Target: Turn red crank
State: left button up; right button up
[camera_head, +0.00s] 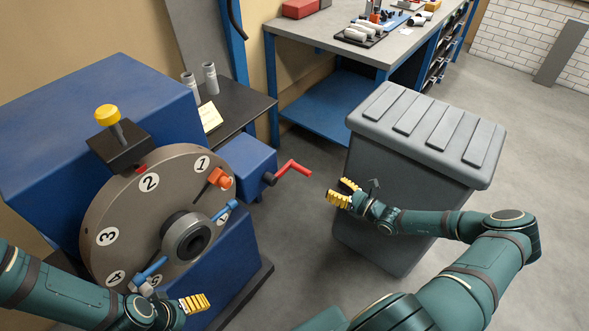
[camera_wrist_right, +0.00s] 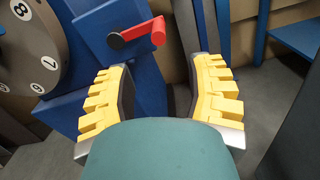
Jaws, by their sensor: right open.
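The red crank (camera_head: 292,170) sticks out from a small blue box on the right side of the blue machine. In the right wrist view the crank (camera_wrist_right: 143,33) shows ahead, near the top, roughly between my open fingers but beyond their tips. My right gripper (camera_head: 343,193) is open and empty, to the right of the crank and apart from it, in front of the grey bin. My left gripper (camera_head: 176,299) is at the lower left, in front of the numbered disc. Only part of its yellow fingers shows, so its opening is unclear.
The blue machine (camera_head: 90,120) carries a grey numbered disc (camera_head: 130,205) with colored handles and a yellow knob (camera_head: 107,115). A grey lidded bin (camera_head: 400,160) stands close behind my right gripper. A workbench (camera_head: 345,40) with tools is at the back. Floor between machine and bin is clear.

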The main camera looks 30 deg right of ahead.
aim_at(292, 165)
jog(key=b+x, duration=0.2)
jog(key=x, duration=1.1)
jog(key=shift+w+a, duration=0.15)
jog(key=shift+a, duration=0.1)
grip_shut()
